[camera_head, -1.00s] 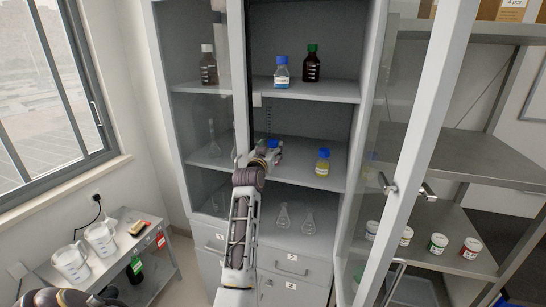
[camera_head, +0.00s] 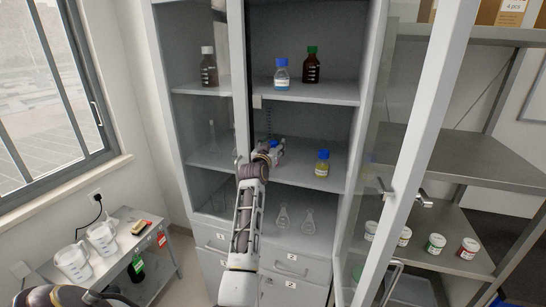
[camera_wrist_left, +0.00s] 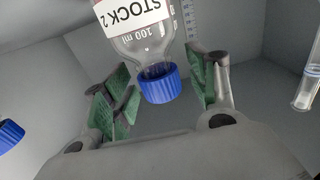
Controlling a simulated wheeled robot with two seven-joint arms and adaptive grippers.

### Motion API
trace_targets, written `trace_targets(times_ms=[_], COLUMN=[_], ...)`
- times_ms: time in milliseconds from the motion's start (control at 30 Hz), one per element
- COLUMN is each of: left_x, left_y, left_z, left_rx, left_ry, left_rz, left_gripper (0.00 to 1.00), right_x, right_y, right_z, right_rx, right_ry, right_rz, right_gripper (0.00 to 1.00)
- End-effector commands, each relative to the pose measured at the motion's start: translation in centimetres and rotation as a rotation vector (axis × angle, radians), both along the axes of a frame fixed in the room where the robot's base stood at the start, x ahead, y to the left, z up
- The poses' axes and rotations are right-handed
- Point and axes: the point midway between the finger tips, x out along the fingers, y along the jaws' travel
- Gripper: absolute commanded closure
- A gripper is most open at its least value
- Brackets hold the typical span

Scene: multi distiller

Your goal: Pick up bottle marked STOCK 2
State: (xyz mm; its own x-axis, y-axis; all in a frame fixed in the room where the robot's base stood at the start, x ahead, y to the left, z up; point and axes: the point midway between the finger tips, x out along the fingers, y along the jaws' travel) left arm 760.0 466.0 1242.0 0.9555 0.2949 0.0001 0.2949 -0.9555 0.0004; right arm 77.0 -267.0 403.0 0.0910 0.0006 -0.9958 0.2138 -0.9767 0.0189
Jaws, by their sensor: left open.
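The bottle marked STOCK 2 (camera_wrist_left: 140,30) is clear glass with a white label and a blue cap (camera_wrist_left: 158,84); it appears upside down in the left wrist view. In the head view it stands on the cabinet's middle shelf, mostly hidden behind my left gripper, with its blue cap (camera_head: 273,143) and a pinkish part showing. My left gripper (camera_head: 270,156) is open. In the wrist view its green-padded fingers (camera_wrist_left: 160,74) lie on either side of the bottle's neck and cap, with visible gaps. My right gripper is not in view.
A yellow bottle with blue cap (camera_head: 322,163) stands to the right on the same shelf (camera_head: 305,178). Several bottles stand above, including a blue-capped one (camera_head: 281,74); flasks (camera_head: 283,218) stand below. The open glass door (camera_head: 408,150) borders the right side.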

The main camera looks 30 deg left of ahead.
Motion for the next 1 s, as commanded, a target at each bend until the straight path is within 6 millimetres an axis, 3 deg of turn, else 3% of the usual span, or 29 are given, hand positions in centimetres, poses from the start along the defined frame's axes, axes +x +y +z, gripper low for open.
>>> trace_targets(times_ms=[633, 1000], left_x=[0.55, 0.55], left_y=[0.18, 0.18], left_z=[-0.04, -0.04], left_rx=[0.000, 0.000], left_ry=[0.000, 0.000], left_rz=[0.000, 0.000], left_gripper=[0.42, 0.90], right_x=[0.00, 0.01], right_y=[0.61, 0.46], right_z=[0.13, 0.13], right_rx=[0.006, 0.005], right_ry=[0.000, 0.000], right_rz=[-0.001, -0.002], right_gripper=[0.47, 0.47])
